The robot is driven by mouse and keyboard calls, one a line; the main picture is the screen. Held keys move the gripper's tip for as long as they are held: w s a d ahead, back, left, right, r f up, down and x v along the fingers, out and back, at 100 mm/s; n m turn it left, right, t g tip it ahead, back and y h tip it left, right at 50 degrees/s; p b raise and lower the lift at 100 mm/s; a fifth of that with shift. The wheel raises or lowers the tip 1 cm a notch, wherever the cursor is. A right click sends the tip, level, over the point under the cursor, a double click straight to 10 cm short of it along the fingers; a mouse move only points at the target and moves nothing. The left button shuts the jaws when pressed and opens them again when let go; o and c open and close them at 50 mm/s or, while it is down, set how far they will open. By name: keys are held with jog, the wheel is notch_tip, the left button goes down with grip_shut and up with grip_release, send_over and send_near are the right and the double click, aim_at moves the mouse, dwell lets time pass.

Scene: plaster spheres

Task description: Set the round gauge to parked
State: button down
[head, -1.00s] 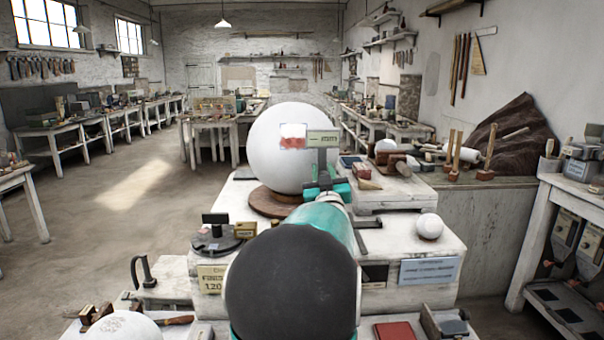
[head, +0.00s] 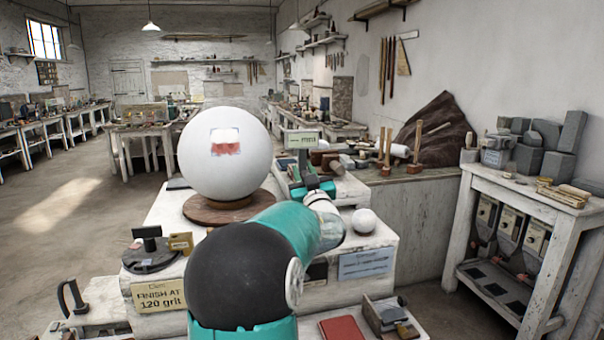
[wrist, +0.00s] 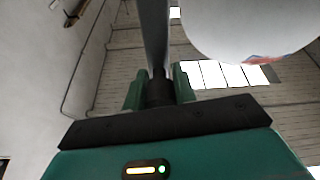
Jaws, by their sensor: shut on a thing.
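My gripper (head: 313,186) is shut on the dark handle of an upright tool with a pale green, lettered plate (head: 301,139) at its top. I take this tool for the round gauge, but its lettering is too small to read surely. In the wrist view, the green fingers of my gripper (wrist: 158,92) close around a dark grip, and a grey stem (wrist: 154,35) rises from it. The large white sphere (head: 222,170), with a red and white patch, sits on a round brown base left of the tool. They look apart in the head view.
A round dark stand (head: 150,258) with a black upright and a yellow tag is at the left of the white plinth. A small white ball (head: 364,221) lies at the right. Mallets (head: 417,145) and blocks stand behind. A red book-like block (head: 341,329) lies in front.

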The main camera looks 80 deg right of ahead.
jog(key=c, duration=1.1)
grip_release()
jog(key=shift+s+d, duration=0.2)
jog(key=shift+s, duration=0.2)
jog(key=shift+c, duration=0.2)
jog(key=shift+w+a, duration=0.1)
jog(key=shift+w, duration=0.1)
jog(key=v, duration=1.3)
jog(key=shift+a+f, duration=0.2)
jog(key=shift+a, duration=0.15)
jog(key=shift+s+a, duration=0.1)
